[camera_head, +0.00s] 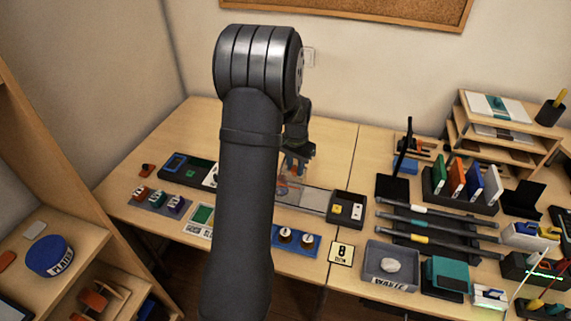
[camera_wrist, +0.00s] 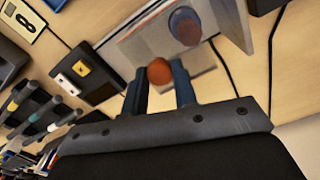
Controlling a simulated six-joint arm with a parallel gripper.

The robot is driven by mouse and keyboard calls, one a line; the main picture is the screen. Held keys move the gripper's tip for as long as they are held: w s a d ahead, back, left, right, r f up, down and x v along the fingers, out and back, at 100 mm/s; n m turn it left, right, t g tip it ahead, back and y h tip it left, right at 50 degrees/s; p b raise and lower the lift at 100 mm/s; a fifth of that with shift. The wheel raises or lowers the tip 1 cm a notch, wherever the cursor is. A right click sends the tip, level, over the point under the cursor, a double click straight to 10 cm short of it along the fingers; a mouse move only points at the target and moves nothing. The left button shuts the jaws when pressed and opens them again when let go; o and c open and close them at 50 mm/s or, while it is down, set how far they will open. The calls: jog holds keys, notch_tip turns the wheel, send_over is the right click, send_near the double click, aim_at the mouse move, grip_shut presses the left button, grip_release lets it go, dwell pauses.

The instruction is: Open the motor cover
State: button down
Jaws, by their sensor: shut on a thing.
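The motor cover (camera_wrist: 135,45) is a pale, partly see-through panel on a long grey unit on the table. A round orange knob (camera_wrist: 159,72) shows at its near edge in the wrist view. My gripper (camera_wrist: 159,80) has its two blue fingers on either side of this knob and is shut on it. A second reddish-orange round part (camera_wrist: 186,31) with a bluish disc shows beyond it, seemingly behind the clear panel. In the head view my gripper (camera_head: 295,163) is just above the unit (camera_head: 312,199), and my own arm hides much of it.
A dark box with a yellow switch (camera_head: 346,208) stands at the unit's right end. Dark rods (camera_head: 430,226) and a waste tray (camera_head: 391,264) are to the right.

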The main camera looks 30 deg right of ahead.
jog(key=s+d, duration=0.5)
jog(key=shift+s+d, duration=0.3)
jog(key=shift+d, duration=0.05)
jog(key=c, duration=1.1)
grip_release()
jog(key=shift+c, duration=0.2)
jog(key=shift+r, duration=0.15)
notch_tip(320, 180, up, 17)
